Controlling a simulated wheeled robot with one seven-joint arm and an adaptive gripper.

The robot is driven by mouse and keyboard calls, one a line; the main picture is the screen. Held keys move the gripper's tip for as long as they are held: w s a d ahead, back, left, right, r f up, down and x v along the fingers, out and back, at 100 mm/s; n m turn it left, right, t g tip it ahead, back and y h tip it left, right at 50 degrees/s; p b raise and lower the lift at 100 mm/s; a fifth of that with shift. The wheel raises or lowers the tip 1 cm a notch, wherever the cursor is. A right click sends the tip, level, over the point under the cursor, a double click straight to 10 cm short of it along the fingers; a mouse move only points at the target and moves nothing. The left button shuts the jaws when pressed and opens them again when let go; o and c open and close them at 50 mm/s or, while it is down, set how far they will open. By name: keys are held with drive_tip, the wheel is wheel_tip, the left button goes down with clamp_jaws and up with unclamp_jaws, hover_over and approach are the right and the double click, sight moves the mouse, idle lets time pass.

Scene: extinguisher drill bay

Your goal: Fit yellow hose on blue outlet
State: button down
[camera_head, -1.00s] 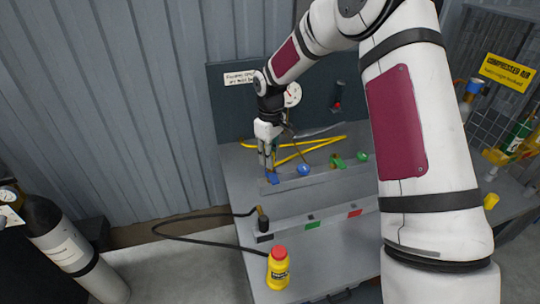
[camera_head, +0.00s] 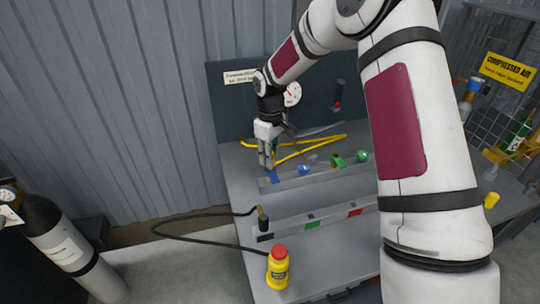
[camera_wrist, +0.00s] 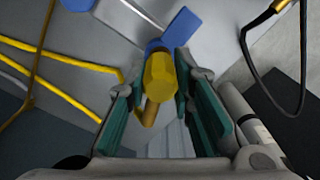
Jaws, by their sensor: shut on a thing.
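The yellow hose (camera_head: 318,143) lies in loops at the back of the bench, and part of it shows at the left in the wrist view (camera_wrist: 62,58). My gripper (camera_head: 267,163) points down at the left end of the manifold. In the wrist view it is shut on the yellow hose end fitting (camera_wrist: 160,78), a hexagonal piece with a brass stem below. The blue outlet (camera_wrist: 164,45) is directly beyond the fitting, in line with it; it also shows under my fingertips (camera_head: 270,178). I cannot tell whether the two are joined, because the fitting covers the contact.
To the right on the manifold are a blue knob (camera_head: 305,169) and green parts (camera_head: 339,160). A gauge (camera_head: 292,93) is behind.

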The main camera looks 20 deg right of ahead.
drive_tip(key=shift+f, duration=0.6)
idle(0.3)
drive_tip(key=c, duration=1.3)
unclamp_jaws()
wheel_tip(320, 180, up, 12)
drive_tip(key=shift+f, duration=0.15)
drive_tip(key=s+r+m+t+h, duration=0.1)
drive_tip(key=s+r+m+t, duration=0.15)
drive_tip(key=s+r, duration=1.2)
drive_tip(key=s+m, duration=0.1)
drive_tip(key=s, duration=0.6)
drive_tip(key=s+f+m+t, duration=0.1)
drive_tip(key=s+m, duration=0.1)
drive_tip(key=s, duration=0.4)
drive_tip(key=s+m+t+y, duration=0.1)
drive_tip(key=s, duration=0.6)
drive_tip(key=shift+s+d+f+m, duration=0.15)
drive_tip(key=shift+s+f+m, duration=0.1)
drive_tip(key=shift+s+m, duration=0.1)
